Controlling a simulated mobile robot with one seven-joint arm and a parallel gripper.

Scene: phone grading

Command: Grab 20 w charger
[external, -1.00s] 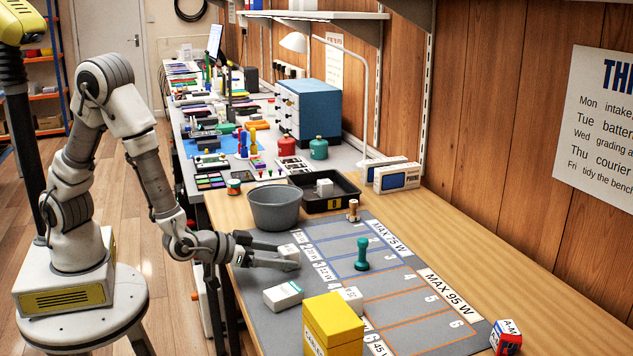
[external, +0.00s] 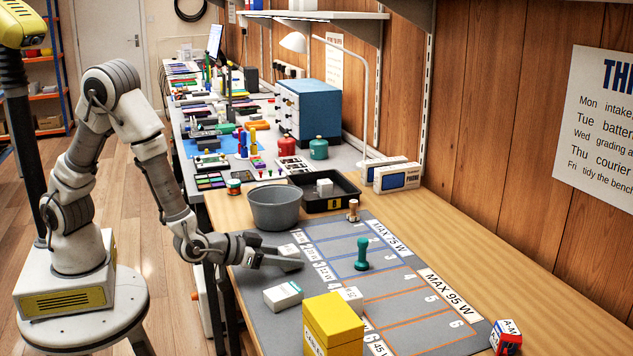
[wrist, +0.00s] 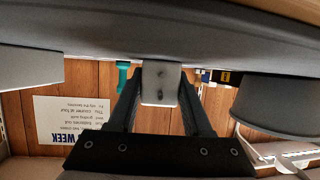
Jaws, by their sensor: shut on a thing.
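A small white charger block (external: 288,249) is between the fingers of my gripper (external: 289,256), over the left edge of the grey mat. In the wrist view the same white block (wrist: 161,84) sits between the dark fingertips of my gripper (wrist: 160,74), with two small dark marks on its face. My gripper is shut on it. I cannot read a wattage on it, nor tell whether it touches the mat. A second white block with a green edge (external: 283,295) lies nearer on the mat. Another white block (external: 324,187) is in the black tray (external: 345,203).
The grey mat (external: 385,292) has numbered, outlined slots. A grey bowl (external: 275,209) is behind my gripper, and a yellow box (external: 333,325) stands in front. The slots at right look empty.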

